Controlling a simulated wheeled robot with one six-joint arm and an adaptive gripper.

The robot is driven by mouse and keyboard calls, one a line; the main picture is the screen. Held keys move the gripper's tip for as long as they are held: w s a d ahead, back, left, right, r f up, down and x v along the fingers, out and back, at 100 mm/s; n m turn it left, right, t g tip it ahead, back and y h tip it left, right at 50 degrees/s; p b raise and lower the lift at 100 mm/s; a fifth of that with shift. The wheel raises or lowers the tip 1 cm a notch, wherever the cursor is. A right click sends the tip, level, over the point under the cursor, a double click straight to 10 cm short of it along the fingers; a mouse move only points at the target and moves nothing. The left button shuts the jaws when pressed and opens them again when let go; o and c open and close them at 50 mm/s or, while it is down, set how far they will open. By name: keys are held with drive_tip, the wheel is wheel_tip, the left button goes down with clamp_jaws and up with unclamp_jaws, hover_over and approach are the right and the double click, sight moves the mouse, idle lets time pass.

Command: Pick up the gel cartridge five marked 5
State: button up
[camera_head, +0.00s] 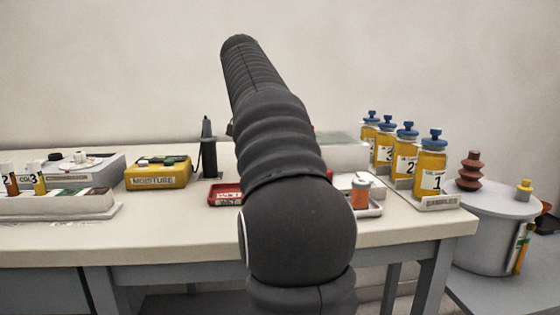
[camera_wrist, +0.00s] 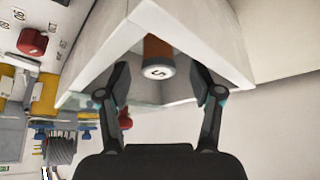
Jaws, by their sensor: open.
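The gel cartridge marked 5 (camera_wrist: 158,70) shows in the wrist view as a brown-orange cylinder with a pale grey end. The dark mark on that end appears turned around. It sits in the corner of a white-walled container (camera_wrist: 205,40). My gripper (camera_wrist: 160,93) is open, one finger at the left and one at the right of the cartridge in the picture, with clear gaps between. I cannot tell how far the cartridge is beyond the fingertips. In the head view my arm hides my gripper, and I cannot make out the cartridge marked 5.
In the head view, sample bottles (camera_head: 432,172) with blue tops stand right of my arm. An orange cylinder (camera_head: 360,195) stands in a small tray. A yellow moisture meter (camera_head: 157,175) and a dark upright tool (camera_head: 208,150) are to the left. A red knob (camera_wrist: 33,40) shows in the wrist view.

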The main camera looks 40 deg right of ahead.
drive_tip(key=x, duration=0.4)
drive_tip(key=shift+d+f+b, duration=0.1)
drive_tip(key=shift+f+b, duration=0.1)
drive_tip(key=shift+b, duration=0.15)
clamp_jaws()
